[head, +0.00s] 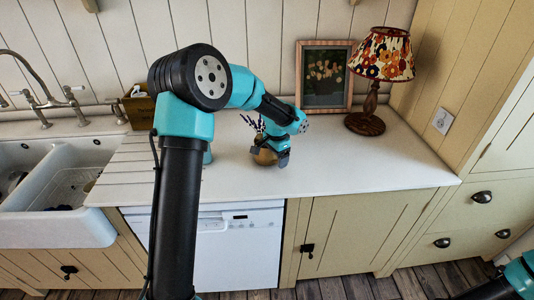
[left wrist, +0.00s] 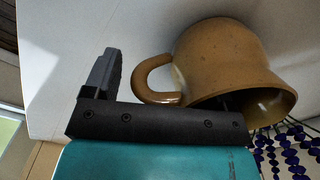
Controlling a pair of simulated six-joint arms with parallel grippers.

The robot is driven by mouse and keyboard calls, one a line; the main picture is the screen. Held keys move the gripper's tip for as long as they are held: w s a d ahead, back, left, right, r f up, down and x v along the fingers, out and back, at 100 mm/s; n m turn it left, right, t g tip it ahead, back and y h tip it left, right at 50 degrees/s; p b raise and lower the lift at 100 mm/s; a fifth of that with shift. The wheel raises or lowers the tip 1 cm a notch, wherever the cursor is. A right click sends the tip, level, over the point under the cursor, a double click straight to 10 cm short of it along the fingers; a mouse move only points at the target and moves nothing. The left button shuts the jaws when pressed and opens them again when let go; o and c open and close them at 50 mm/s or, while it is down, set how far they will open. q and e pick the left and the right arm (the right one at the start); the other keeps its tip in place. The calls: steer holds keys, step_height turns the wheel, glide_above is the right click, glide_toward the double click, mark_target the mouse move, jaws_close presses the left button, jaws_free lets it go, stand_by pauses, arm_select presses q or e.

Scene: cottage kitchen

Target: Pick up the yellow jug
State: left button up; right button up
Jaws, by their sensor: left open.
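The yellow jug (head: 264,158) is a mustard-brown jug on the white counter, partly hidden by my left gripper (head: 270,152). In the left wrist view the jug (left wrist: 215,58) is large, with its loop handle on the gripper side and its mouth toward the lower right. My left gripper is open at the jug. One dark finger (left wrist: 102,72) stands clear on the outer side of the handle. The other finger is mostly hidden at the jug's mouth. I cannot tell whether either finger touches the jug.
Purple flower sprigs (left wrist: 290,150) show by the jug's mouth. A lamp (head: 382,70) and a framed picture (head: 323,75) stand behind, to the right. A double sink (head: 60,185) is at left. The counter right of the jug is clear. Part of my right arm shows at the lower right corner.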

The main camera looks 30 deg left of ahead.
arm_select(q)
steer(key=shift+f, duration=0.15)
stand_by(0.3)
steer(key=c, duration=1.3)
steer(key=shift+r, duration=0.25)
steer(key=shift+r, duration=1.55)
steer(key=s+d, duration=0.4)
steer(key=s, duration=0.3)
steer(key=s+d+r, duration=0.1)
steer(key=s+d, duration=0.2)
steer(key=s, duration=0.4)
steer(key=shift+d+r, duration=0.25)
steer(key=shift+d, duration=0.15)
stand_by(1.6)
